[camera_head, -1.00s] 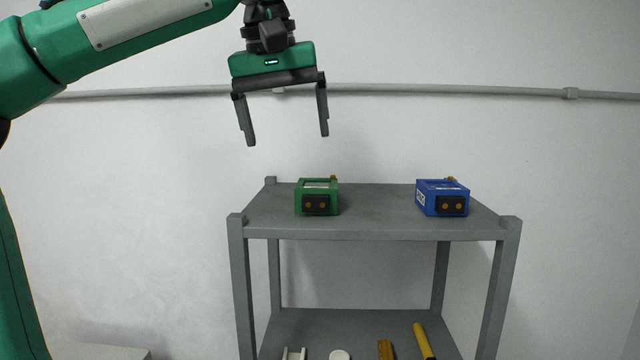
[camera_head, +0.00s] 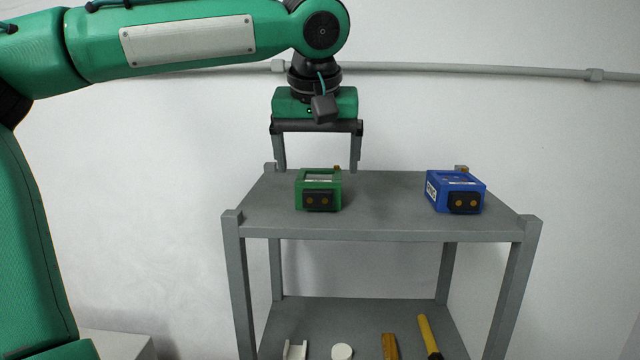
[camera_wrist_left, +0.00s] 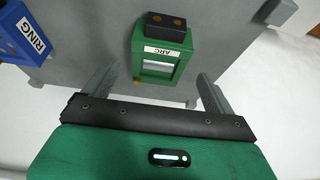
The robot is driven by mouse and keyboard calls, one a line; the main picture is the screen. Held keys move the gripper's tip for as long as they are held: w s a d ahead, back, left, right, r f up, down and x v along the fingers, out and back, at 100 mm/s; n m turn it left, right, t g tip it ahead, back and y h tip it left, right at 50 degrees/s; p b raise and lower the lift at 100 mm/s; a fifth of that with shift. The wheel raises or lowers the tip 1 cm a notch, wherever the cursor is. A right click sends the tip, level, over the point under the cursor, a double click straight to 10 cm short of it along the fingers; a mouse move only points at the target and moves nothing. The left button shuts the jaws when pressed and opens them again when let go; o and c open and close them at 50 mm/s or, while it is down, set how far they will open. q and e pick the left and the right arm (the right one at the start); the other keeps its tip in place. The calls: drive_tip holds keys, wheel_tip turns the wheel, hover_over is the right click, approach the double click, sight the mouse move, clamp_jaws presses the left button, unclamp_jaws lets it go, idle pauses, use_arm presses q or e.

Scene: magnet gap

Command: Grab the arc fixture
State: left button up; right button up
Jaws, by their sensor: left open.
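The arc fixture is the green box (camera_head: 319,188) on the left part of the grey shelf's top. In the left wrist view the green box (camera_wrist_left: 163,52) carries a white label reading ARC and has a dark block with two orange dots on one end. My left gripper (camera_head: 318,168) is open, pointing down, above and behind the box, with its fingers apart and empty. In the left wrist view its two fingertips (camera_wrist_left: 158,80) show on either side of the box's near end, not closed on it. My right gripper is not in view.
A blue box (camera_head: 454,190), labelled RING in the left wrist view (camera_wrist_left: 22,32), stands on the right of the grey shelf (camera_head: 385,218). Clear space lies between the boxes. Small white, orange and yellow items lie on the lower shelf. A pipe (camera_head: 480,70) runs along the wall.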

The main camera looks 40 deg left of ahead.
sight(319, 175)
use_arm(q)
drive_tip(key=p+x, duration=0.2)
drive_tip(key=x, duration=0.1)
drive_tip(key=shift+w+a+f, duration=0.1)
drive_tip(key=shift+w+f, duration=0.1)
drive_tip(key=shift+f, duration=0.1)
drive_tip(key=shift+w+a+f, duration=0.2)
drive_tip(key=shift+f, duration=0.2)
drive_tip(key=shift+s+d, duration=0.1)
drive_tip(key=shift+d, duration=0.05)
drive_tip(key=shift+c, duration=0.4)
drive_tip(key=shift+r, duration=0.1)
drive_tip(key=c, duration=1.4)
